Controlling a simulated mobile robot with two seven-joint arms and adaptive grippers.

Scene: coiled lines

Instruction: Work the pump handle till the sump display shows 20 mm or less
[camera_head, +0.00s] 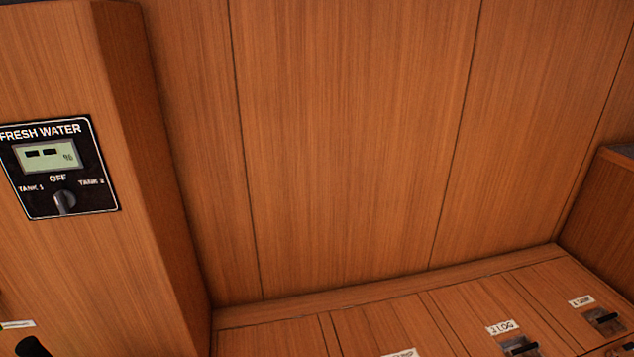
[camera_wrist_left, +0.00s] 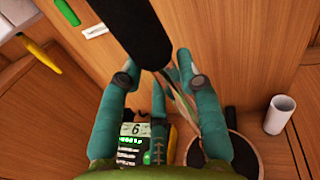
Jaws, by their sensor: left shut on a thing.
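My left gripper (camera_wrist_left: 157,66) shows in the left wrist view with teal fingers on both sides of a thick black handle (camera_wrist_left: 150,35), which I take to be the pump handle. The fingers are shut on it; the exact contact is partly hidden. A thin metal part shows beyond the handle's lower end. A small display (camera_wrist_left: 136,129) below, between the fingers, seems to read 6; its label and unit are too small to read, so I cannot tell whether it is the sump display. My right gripper is in neither view.
A fresh water panel (camera_head: 62,168) with a knob is on the left wooden column in the head view. Black latches (camera_head: 519,345) sit on labelled locker lids at the lower right. A white cup (camera_wrist_left: 279,115) and a yellow object (camera_wrist_left: 38,56) flank the gripper.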

